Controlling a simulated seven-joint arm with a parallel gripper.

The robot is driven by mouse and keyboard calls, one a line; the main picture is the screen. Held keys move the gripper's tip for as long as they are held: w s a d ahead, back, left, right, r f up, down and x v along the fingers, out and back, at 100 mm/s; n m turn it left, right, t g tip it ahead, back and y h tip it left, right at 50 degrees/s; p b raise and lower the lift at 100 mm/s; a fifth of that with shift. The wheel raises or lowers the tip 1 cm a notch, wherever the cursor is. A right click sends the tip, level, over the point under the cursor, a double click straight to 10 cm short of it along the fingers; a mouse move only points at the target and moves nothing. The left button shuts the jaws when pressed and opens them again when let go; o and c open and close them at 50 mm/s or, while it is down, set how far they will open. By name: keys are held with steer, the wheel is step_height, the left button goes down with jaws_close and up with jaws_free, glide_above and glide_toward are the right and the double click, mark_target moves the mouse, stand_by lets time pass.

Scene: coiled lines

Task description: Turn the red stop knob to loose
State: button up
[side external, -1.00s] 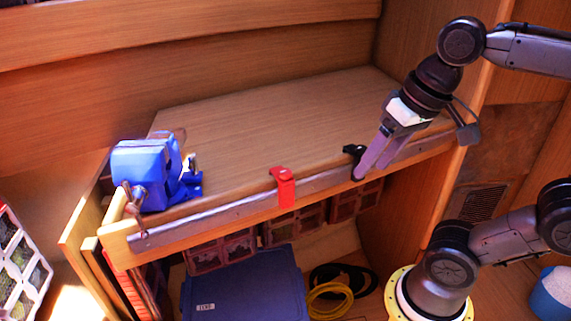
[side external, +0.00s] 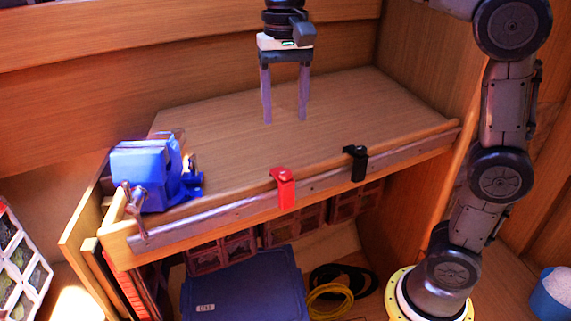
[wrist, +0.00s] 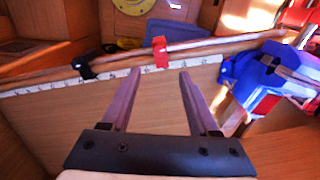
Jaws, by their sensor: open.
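The red stop knob (side external: 284,188) sits on the metal rail (side external: 325,183) along the bench's front edge, left of the black stop (side external: 356,162). In the wrist view the red stop knob (wrist: 160,52) shows beyond the fingertips, near the middle, with the black stop (wrist: 84,68) to its left. My gripper (side external: 286,121) points down above the wooden bench top, behind the red knob and apart from it. Its two fingers are spread with nothing between them, as the wrist view of my gripper (wrist: 156,72) also shows. Which way the knob is set cannot be told.
A blue vise (side external: 150,175) stands at the bench's left end; it is at the right in the wrist view (wrist: 268,78). The wooden bench top (side external: 225,150) is otherwise clear. Below are a blue case (side external: 245,285) and coiled yellow (side external: 330,300) and black lines.

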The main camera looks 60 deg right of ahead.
mark_target(286, 172)
step_height(286, 172, down, 12)
steer(key=shift+f, duration=0.1)
stand_by(0.5)
jaws_close()
